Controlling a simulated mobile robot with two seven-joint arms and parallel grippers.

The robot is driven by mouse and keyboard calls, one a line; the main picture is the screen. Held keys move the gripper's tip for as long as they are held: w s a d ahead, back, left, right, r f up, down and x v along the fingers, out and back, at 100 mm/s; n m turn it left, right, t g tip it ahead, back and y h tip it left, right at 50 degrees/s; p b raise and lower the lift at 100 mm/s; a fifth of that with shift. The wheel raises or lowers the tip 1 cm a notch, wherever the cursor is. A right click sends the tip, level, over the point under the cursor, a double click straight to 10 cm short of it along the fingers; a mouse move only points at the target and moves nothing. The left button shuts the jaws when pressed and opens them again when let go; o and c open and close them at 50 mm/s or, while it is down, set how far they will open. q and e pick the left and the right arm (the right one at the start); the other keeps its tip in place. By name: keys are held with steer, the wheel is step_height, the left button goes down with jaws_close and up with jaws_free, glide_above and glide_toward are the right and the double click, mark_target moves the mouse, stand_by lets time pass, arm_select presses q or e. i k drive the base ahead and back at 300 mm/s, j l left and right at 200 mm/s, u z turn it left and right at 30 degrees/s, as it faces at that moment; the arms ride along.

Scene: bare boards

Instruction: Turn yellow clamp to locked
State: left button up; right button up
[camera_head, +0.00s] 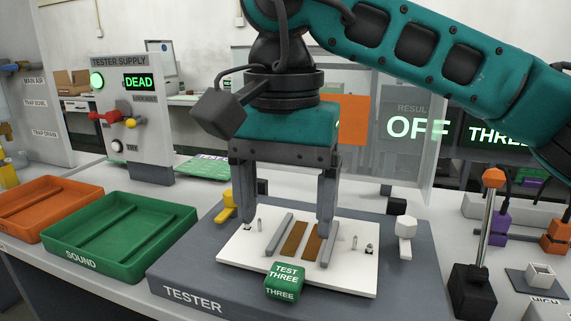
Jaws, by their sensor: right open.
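The yellow clamp (226,205) sits at the left edge of the white fixture plate (240,248) on the grey tester (412,285). Its lever slopes down toward the front left, and part of it is close behind my gripper's left finger. My right gripper (287,214) points down over the plate, open, with its two fingers apart and nothing seen between them. Its left finger is just right of the yellow clamp; I cannot tell whether they touch. A white clamp (405,230) stands at the plate's right side. My left gripper is not in view.
A green block (285,278) marked TEST THREE sits at the plate's front edge. Green (180,217) and orange (85,192) trays lie left. The tester supply box (128,100) reads DEAD. An orange-topped lever (487,215) stands right. A clear panel stands behind.

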mark_target(231, 209)
steer(key=k, duration=0.85)
